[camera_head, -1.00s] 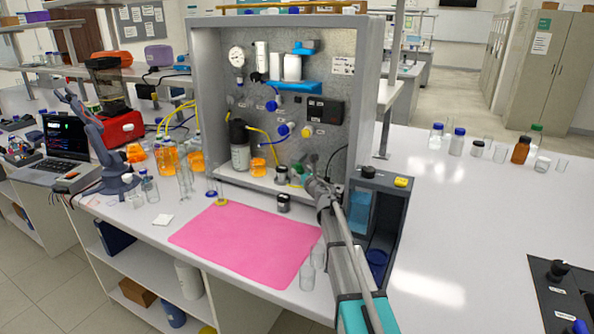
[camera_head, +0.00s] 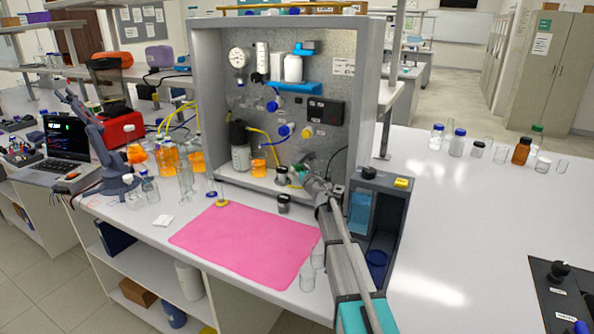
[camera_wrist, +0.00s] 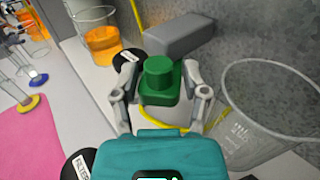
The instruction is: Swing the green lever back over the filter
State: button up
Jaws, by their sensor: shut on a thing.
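The green lever (camera_wrist: 160,78), with a round green knob on top, sits between the two fingers of my gripper (camera_wrist: 160,82) in the wrist view. The fingers are closed on its two sides. A grey bar (camera_wrist: 180,35) lies just behind the green part. A dark-lidded jar (camera_wrist: 128,58) with a white label shows behind the left finger, partly hidden. Another black lid (camera_wrist: 78,166), labelled FILTER, shows at the lower left. In the head view my gripper (camera_head: 305,176) is at the rig's lower right, beside a dark-lidded jar (camera_head: 282,175), and mostly hides the lever.
A clear beaker (camera_wrist: 265,110) stands close to the right of my gripper. A beaker of orange liquid (camera_wrist: 103,42) is behind on the left. A second dark-lidded jar (camera_head: 284,203) stands in front of the rig, by the pink mat (camera_head: 245,245). A grey box (camera_head: 378,215) stands right of my arm.

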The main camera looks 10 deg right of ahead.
jog(key=shift+a, duration=0.15)
jog(key=shift+a+m+h, duration=0.2)
jog(key=shift+m+h, duration=0.5)
jog(key=shift+h, duration=0.4)
jog(key=o, duration=0.8)
